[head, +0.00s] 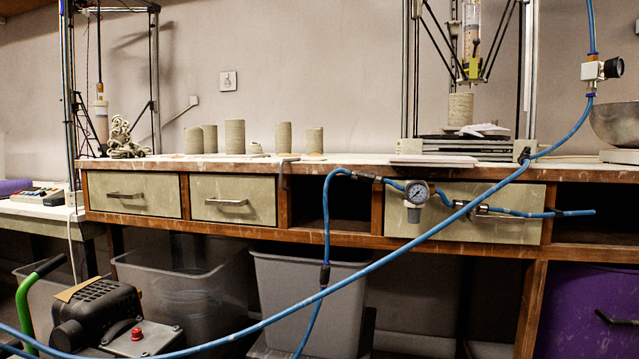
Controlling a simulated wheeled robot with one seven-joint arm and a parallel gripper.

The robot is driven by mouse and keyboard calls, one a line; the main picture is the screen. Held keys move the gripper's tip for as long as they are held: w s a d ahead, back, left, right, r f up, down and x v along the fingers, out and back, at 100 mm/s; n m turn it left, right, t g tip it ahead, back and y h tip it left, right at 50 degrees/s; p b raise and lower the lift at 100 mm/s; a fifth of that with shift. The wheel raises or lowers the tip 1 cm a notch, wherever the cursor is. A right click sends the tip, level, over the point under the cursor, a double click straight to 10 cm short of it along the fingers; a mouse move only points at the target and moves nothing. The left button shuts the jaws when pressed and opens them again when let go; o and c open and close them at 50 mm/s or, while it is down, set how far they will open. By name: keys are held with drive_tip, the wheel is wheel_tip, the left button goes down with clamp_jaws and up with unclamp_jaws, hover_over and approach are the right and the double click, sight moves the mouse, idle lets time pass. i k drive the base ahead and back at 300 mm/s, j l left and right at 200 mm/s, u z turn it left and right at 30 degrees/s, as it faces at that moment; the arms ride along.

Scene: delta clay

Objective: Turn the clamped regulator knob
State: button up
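A regulator with a round white-faced gauge (417,192) hangs on the blue hose in front of the right drawer, just below the bench edge. A short grey cylindrical part (414,213) sits under the gauge; I cannot tell whether it is a knob or a bowl. A second fitting, a pale block (592,71) with a round black knob-like end (613,68) facing right, sits on the upright blue hose at the upper right. I cannot make out a clamp on either one. My gripper is not in view.
The blue hose (400,243) crosses diagonally before the wooden bench (340,239). Several clay cylinders (235,136) and a printer (461,108) stand on top. A compressor (100,318), grey bins (300,300) and a purple bin (585,310) are below. A metal bowl (616,124) stands right.

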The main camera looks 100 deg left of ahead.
sight(413, 214)
drive_tip(key=u, duration=1.5)
